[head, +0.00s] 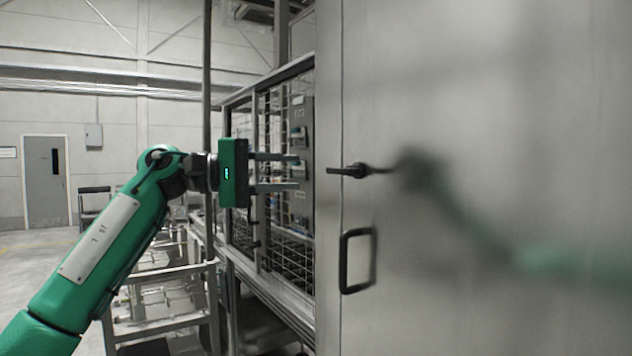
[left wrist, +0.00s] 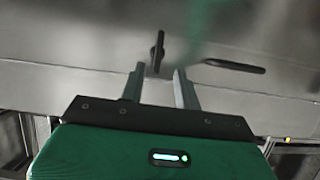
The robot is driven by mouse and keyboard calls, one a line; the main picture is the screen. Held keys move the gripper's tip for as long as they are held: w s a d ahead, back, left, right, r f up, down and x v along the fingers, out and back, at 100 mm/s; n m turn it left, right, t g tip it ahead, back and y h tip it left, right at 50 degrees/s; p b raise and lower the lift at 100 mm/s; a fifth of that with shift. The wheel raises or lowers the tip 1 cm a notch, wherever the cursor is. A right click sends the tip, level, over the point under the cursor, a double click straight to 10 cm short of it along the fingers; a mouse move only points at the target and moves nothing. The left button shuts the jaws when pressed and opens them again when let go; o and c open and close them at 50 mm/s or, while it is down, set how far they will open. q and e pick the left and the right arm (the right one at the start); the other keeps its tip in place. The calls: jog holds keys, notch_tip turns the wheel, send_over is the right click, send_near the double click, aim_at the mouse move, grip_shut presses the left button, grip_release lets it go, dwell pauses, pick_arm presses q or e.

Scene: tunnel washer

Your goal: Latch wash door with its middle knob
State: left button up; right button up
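The wash door (head: 480,90) is a large grey, shiny metal panel filling the right of the head view. Its black knob (head: 350,170) sticks out near the door's left edge and lies level, its end pointing left. The knob also shows in the left wrist view (left wrist: 157,52), just beyond the fingertips. A black loop handle (head: 357,260) is below the knob. My left gripper (head: 298,172) is open and empty, its two fingers pointing right at the knob with a gap between. My right gripper is in neither view.
A wire-mesh cage (head: 270,120) with equipment stands behind my left gripper. Metal racks (head: 165,300) stand lower left. A grey room door (head: 46,180) is in the far wall, with open floor before it. The wash door mirrors my arm.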

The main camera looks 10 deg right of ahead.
pick_arm(q)
jog(key=shift+a, duration=1.35)
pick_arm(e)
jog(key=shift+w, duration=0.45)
